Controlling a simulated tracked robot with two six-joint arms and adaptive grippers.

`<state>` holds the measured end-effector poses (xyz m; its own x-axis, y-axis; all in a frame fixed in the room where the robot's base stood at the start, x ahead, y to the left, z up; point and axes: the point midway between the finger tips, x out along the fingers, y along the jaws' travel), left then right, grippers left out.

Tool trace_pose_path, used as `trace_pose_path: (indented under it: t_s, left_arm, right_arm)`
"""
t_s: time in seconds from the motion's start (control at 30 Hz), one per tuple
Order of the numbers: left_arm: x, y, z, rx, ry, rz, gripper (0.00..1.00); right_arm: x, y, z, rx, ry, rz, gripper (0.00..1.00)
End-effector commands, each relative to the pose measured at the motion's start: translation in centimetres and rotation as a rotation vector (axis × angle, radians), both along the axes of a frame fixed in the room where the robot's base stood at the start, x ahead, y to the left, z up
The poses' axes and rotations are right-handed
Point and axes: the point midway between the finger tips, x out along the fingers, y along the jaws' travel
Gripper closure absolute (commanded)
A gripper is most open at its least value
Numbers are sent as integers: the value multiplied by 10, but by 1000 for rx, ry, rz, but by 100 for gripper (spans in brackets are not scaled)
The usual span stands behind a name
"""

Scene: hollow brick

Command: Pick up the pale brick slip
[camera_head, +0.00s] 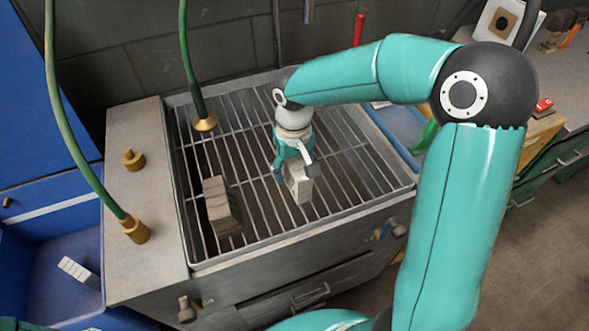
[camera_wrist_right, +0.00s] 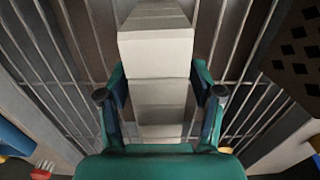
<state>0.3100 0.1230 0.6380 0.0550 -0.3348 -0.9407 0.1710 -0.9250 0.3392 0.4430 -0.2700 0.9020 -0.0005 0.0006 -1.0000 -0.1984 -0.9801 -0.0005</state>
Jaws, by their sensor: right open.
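The pale brick slip (camera_head: 301,187) stands on the metal grate (camera_head: 343,205), right of its middle. My right gripper (camera_head: 295,172) is over it from above, with the fingers pointing down. In the right wrist view the pale brick slip (camera_wrist_right: 155,55) runs through the middle, between the two spread fingers of my right gripper (camera_wrist_right: 160,93). The gripper is open, with a finger on each side of the brick. Whether the fingers touch it is hard to tell. Part of the brick is hidden by the gripper in the head view. My left gripper is not in view.
A brownish brick stack (camera_head: 218,205) stands on the grate to the left. A green hose with a brass nozzle (camera_head: 205,123) hangs above the grate. A white ribbed piece (camera_head: 78,270) lies in the blue bin at left.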

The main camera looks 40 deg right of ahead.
Motion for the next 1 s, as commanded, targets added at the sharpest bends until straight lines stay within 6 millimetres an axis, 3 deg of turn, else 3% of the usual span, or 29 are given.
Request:
trace_pose_path:
  t_s: [0.17, 0.53, 1.0]
  left_arm:
    - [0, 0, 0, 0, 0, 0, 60]
    - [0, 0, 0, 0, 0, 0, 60]
    - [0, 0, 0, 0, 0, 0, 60]
  right_arm:
    - [0, 0, 0, 0, 0, 0, 38]
    - [0, 0, 1, 0, 0, 1, 99]
    - [1, 1, 7, 0, -2, 2, 100]
